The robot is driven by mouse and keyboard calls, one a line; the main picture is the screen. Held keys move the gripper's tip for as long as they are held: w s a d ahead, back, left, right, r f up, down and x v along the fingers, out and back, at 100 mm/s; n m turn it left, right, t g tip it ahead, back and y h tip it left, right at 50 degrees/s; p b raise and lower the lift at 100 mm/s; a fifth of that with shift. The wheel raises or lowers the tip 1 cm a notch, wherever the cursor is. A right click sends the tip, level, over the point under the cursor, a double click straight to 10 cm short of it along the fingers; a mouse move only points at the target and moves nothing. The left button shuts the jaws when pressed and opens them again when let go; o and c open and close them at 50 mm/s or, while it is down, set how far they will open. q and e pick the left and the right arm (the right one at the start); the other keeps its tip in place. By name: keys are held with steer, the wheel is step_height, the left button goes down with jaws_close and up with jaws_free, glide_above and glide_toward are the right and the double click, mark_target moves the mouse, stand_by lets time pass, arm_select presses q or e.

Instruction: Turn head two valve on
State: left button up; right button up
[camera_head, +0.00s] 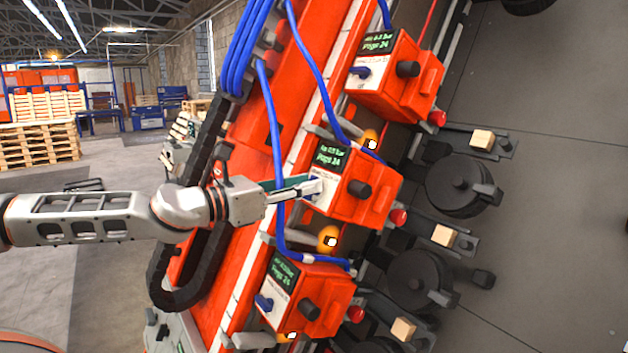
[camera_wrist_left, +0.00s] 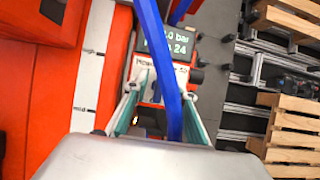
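Three red head units with green-text displays sit along an orange beam in the head view: upper (camera_head: 400,75), middle (camera_head: 360,195), lower (camera_head: 312,300). The upper and lower units show blue valve levers (camera_head: 361,71) (camera_head: 264,303) on white panels. My left gripper (camera_head: 316,188) is at the middle unit's white panel, below its display (camera_head: 331,155). Its fingers cover most of that unit's lever. In the left wrist view the fingers (camera_wrist_left: 160,88) stand apart before the panel, with a blue hose (camera_wrist_left: 165,70) crossing between them. Contact with the lever cannot be told. My right gripper is out of view.
Blue hoses (camera_head: 275,150) run down the beam close to my left gripper. A black cable chain (camera_head: 200,190) curves beside the arm. Black knobs (camera_head: 359,190) and red buttons (camera_head: 398,217) project from the units. Pallets (camera_head: 40,140) stand far back left.

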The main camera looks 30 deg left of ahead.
arm_select(q)
steer(key=shift+w+d, duration=0.1)
steer(key=shift+w, duration=0.1)
steer(key=shift+s, duration=0.15)
jaws_close()
